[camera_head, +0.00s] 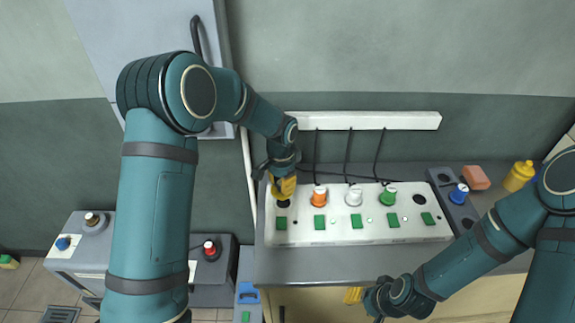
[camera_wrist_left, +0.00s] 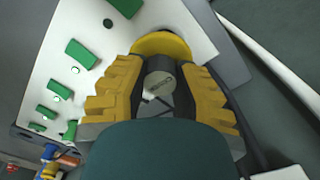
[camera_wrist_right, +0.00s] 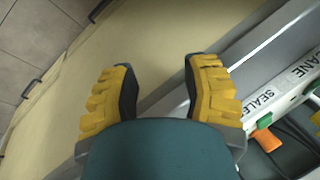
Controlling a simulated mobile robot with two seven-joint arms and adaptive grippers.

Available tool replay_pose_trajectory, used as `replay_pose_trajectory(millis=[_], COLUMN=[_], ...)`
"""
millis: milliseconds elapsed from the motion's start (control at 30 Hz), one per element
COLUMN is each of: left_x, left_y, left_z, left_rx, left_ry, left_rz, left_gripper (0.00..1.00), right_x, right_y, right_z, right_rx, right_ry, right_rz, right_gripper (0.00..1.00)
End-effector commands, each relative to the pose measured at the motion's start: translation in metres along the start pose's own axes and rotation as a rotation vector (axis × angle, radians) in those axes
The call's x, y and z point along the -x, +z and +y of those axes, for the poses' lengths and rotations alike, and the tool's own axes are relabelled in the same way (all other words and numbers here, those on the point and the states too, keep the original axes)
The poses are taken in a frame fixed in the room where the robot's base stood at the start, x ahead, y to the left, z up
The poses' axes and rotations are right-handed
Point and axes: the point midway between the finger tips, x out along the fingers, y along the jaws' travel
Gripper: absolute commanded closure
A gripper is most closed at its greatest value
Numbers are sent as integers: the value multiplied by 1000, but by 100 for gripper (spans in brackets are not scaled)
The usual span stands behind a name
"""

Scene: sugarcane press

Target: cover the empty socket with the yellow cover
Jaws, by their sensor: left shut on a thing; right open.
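My left gripper (camera_head: 284,188) is shut on the yellow cover at the left end of the white panel (camera_head: 345,236). In the left wrist view, the fingers (camera_wrist_left: 160,82) grip the cover's grey knob, and its yellow disc (camera_wrist_left: 160,43) shows beyond them. A dark round socket (camera_head: 283,204) shows just below the gripper in the head view. I cannot tell whether the cover touches the panel. Another dark round opening (camera_head: 419,199) is at the panel's right end. My right gripper (camera_head: 368,298) is low in front of the bench; its fingers (camera_wrist_right: 160,75) are open and empty.
Orange (camera_head: 320,195), white (camera_head: 353,195) and green (camera_head: 388,194) plugs with dark cables stand on the panel. A grey holder with a blue plug (camera_head: 459,193), an orange block (camera_head: 476,177) and a yellow bottle (camera_head: 518,176) are to the right. Bare bench surface (camera_head: 340,262) lies in front.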

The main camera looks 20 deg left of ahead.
Motion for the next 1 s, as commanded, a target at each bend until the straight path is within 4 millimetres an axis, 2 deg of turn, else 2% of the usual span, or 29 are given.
replay_pose_trajectory(millis=[267, 800, 1000], left_x=[-3, -50, -57], left_y=[-6, -5, -5], left_z=[-5, -5, -5], left_rx=[-41, -38, -37], left_ry=[2, 3, 2], left_rz=[1, 1, 1], left_gripper=[100, 100, 100], right_x=[-2, -30, -33], right_y=[1, 14, 16], right_z=[1, 11, 12], right_rx=[0, 9, 10], right_ry=[0, -3, -4], right_rz=[-2, -28, -33], right_gripper=[53, 53, 53])
